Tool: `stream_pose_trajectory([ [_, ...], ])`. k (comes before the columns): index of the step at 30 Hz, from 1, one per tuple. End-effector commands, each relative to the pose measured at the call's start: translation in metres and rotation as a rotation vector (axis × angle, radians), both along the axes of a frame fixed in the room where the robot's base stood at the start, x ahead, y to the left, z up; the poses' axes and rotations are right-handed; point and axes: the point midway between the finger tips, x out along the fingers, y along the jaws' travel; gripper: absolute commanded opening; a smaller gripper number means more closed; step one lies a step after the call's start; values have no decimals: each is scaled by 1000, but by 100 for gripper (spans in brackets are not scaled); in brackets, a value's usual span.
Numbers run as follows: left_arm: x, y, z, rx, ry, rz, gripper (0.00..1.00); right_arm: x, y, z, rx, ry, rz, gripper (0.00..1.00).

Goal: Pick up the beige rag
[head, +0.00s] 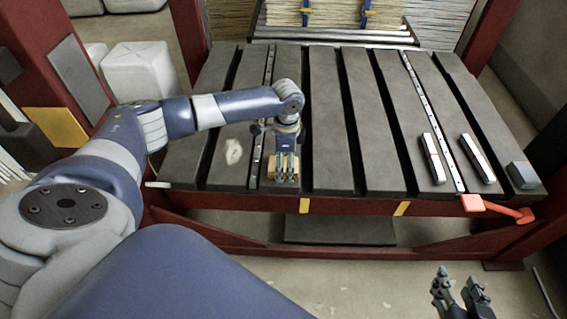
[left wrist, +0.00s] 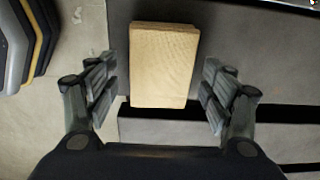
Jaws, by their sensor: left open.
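My left gripper is open above the rag. In the left wrist view its fingers (left wrist: 160,95) stand apart on either side of the rag, with a gap to each side. My right gripper (head: 459,284) is low at the right, off the table, with its fingers apart and empty.
Two metal bars (head: 433,158) and a grey block (head: 523,175) lie at the table's right side. An orange-red handle (head: 497,208) sticks out from the front right edge. A pale patch (head: 234,151) lies left of the gripper. The table's middle is clear.

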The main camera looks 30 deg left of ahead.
Motion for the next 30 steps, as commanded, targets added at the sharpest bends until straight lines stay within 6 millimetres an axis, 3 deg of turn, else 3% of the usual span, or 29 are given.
stream_pose_trajectory([
  [12,0,0,-7,0,0,0,75,10,4,11,16,-70,6,40],
  [13,0,0,-7,0,0,0,73,10,4,11,16,-70,6,40],
  [19,0,0,-7,0,0,0,28,10,4,11,16,-69,5,40],
  [30,0,0,-7,0,0,0,28,10,4,11,16,-67,4,40],
])
